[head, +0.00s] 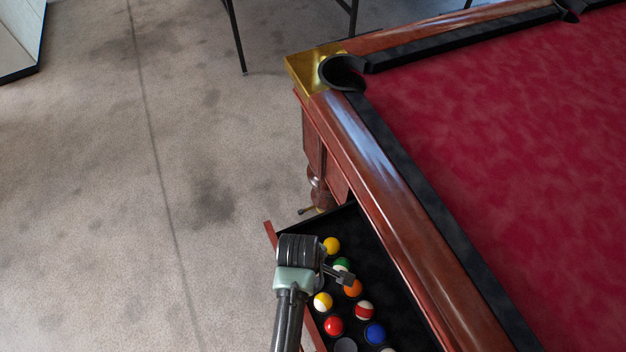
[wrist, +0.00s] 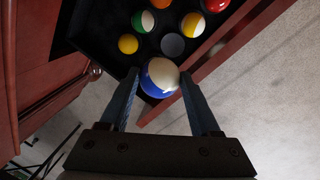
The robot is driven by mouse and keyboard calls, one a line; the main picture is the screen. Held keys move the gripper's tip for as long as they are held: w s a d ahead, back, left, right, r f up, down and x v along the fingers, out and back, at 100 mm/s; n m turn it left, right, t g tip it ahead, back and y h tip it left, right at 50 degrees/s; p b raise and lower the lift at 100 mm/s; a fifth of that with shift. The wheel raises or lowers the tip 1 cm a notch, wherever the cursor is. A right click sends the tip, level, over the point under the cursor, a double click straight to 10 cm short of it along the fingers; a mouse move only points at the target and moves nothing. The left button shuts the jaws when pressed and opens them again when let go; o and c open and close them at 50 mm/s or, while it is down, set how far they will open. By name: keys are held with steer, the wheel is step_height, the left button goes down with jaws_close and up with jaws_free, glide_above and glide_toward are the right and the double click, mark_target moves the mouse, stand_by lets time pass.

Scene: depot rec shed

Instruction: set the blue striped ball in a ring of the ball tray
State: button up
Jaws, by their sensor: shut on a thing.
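My gripper (wrist: 159,76) is shut on the blue striped ball (wrist: 160,82), white with a blue band, held between its fingertips in the wrist view. The ball tray (head: 375,262) is a black drawer with wooden walls, pulled out from under the pool table in the head view. In the wrist view the held ball appears over the tray's edge, beside an empty grey ring (wrist: 172,45). That ring lies between a yellow ball (wrist: 128,44) and a yellow striped ball (wrist: 193,24). In the head view my arm's end covers part of the tray and hides the held ball.
Other balls sit in the tray: green striped (head: 342,265), orange (head: 353,289), red (head: 333,327), red striped (head: 364,310) and blue (head: 375,334). Another bare grey ring (head: 345,345) shows at the bottom. The pool table (head: 500,150) stands right; carpet (head: 100,200) is open at left.

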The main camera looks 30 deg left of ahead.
steer(key=shift+f+b, duration=3.7)
steer(key=shift+f, duration=2.05)
steer(key=shift+f, duration=0.1)
steer(key=o, duration=1.5)
steer(key=shift+o, duration=0.2)
step_height(320, 180, up, 13)
steer(key=s+p, duration=0.2)
steer(key=p, duration=0.1)
steer(key=shift+s+p, duration=0.25)
steer(key=shift+p, duration=0.1)
steer(key=shift+a+f, duration=0.1)
steer(key=shift+f, duration=0.05)
